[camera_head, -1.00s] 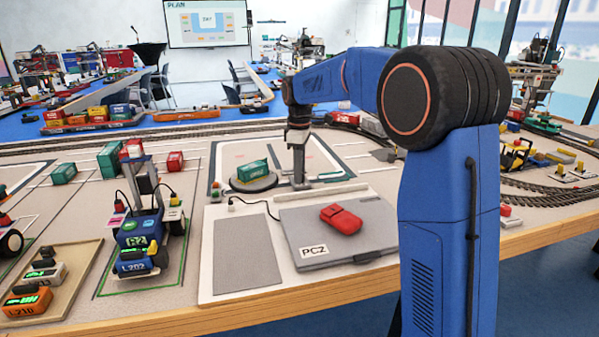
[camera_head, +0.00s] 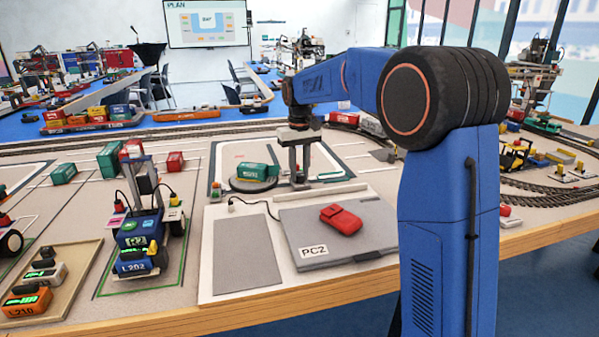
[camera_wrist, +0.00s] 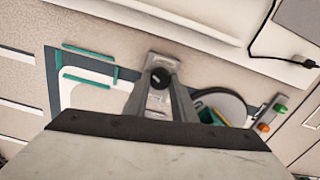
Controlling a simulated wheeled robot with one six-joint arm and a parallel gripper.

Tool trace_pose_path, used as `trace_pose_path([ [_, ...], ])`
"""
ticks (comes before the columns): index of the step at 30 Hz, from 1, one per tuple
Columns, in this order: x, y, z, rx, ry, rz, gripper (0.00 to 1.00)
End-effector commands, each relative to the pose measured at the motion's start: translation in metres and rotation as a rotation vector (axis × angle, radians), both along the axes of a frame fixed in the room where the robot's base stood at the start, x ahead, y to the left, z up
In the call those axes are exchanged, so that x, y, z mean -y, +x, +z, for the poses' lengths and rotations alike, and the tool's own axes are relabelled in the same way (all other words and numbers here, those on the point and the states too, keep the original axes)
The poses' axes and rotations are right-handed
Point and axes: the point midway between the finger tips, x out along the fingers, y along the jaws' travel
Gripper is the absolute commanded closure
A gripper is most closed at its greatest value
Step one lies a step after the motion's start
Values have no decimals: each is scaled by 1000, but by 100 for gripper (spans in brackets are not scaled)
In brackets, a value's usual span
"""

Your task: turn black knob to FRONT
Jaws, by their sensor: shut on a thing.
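The black knob (camera_wrist: 160,78) sits on a small grey plate (camera_wrist: 162,62) in the wrist view. My gripper (camera_wrist: 161,83) points down with its two grey fingers shut around the knob. In the head view my gripper (camera_head: 299,183) stands upright at the small plate, and its fingers hide the knob. No FRONT mark or pointer on the knob is readable. A green container (camera_head: 258,172) lies on a round dark turntable (camera_head: 238,187) just left of my gripper, with its long side roughly across the picture.
A grey laptop-like case marked PC2 (camera_head: 310,259) with a red pouch (camera_head: 341,219) lies in front of my gripper. A small panel (camera_wrist: 282,98) with green and orange buttons is beside the turntable.

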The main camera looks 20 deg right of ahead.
Motion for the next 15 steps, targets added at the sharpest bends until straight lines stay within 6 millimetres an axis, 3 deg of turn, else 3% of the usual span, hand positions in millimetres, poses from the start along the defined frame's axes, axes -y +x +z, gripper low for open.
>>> trace_pose_path([
  [15,1,1,1,3,0,-490,99],
])
